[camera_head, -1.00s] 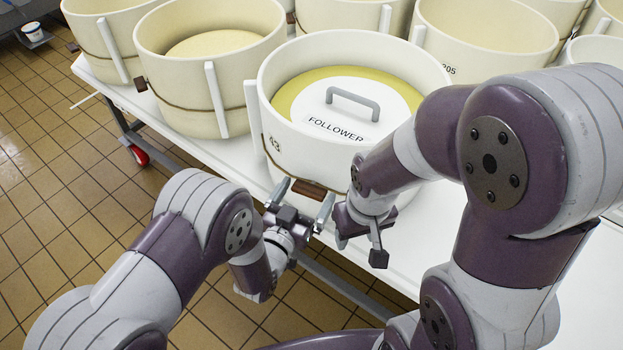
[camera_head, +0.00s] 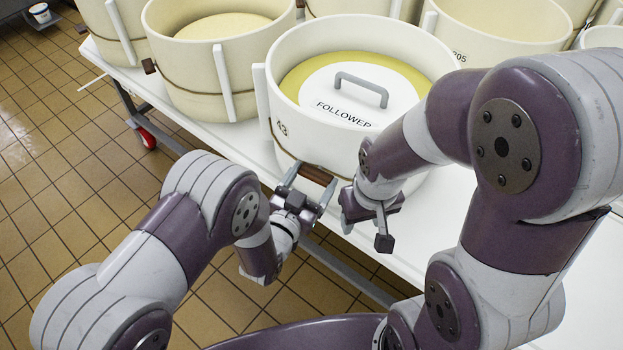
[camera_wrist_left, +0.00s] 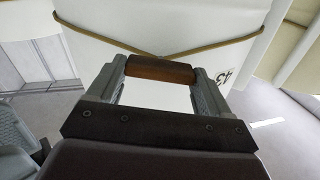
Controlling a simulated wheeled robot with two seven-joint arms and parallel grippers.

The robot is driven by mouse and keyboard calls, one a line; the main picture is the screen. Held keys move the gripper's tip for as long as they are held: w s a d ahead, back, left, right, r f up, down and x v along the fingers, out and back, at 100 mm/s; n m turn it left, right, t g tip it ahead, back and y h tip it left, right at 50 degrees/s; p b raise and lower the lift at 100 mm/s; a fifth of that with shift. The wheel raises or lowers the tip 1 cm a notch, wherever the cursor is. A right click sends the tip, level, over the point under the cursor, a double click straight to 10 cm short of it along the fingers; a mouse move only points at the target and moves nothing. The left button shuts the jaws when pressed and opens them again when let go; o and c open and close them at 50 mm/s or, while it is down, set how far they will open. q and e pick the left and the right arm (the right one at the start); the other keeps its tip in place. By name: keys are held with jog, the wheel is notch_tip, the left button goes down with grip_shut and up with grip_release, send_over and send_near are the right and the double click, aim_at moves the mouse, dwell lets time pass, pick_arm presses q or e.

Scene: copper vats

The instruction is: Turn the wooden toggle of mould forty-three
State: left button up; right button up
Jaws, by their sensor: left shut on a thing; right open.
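Mould forty-three (camera_head: 300,135) is a white round mould with "43" on its side, standing at the table's front edge. Its brown wooden toggle (camera_head: 318,173) sits low on the mould's front. My left gripper (camera_head: 311,183) is shut on the toggle, one finger at each end. The left wrist view shows the toggle (camera_wrist_left: 160,70) lying crosswise between the fingers, with a tan cord (camera_wrist_left: 150,52) meeting above it in a shallow V. My right gripper (camera_head: 366,221) is open and empty, just right of the left one, in front of the mould.
A white lid marked FOLLOWER (camera_head: 345,95) with a grey handle lies inside mould forty-three. Other moulds, such as the one marked 205 (camera_head: 495,45), crowd the white table (camera_head: 455,225) behind. Tiled floor (camera_head: 60,200) is open at the left.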

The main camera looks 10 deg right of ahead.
pick_arm(q)
jog(key=m, duration=1.2)
jog(key=shift+s+d+f+m, duration=0.1)
jog(key=shift+m, duration=2.1)
jog(key=o, duration=1)
jog(key=shift+f, duration=0.1)
jog(key=shift+c, duration=0.2)
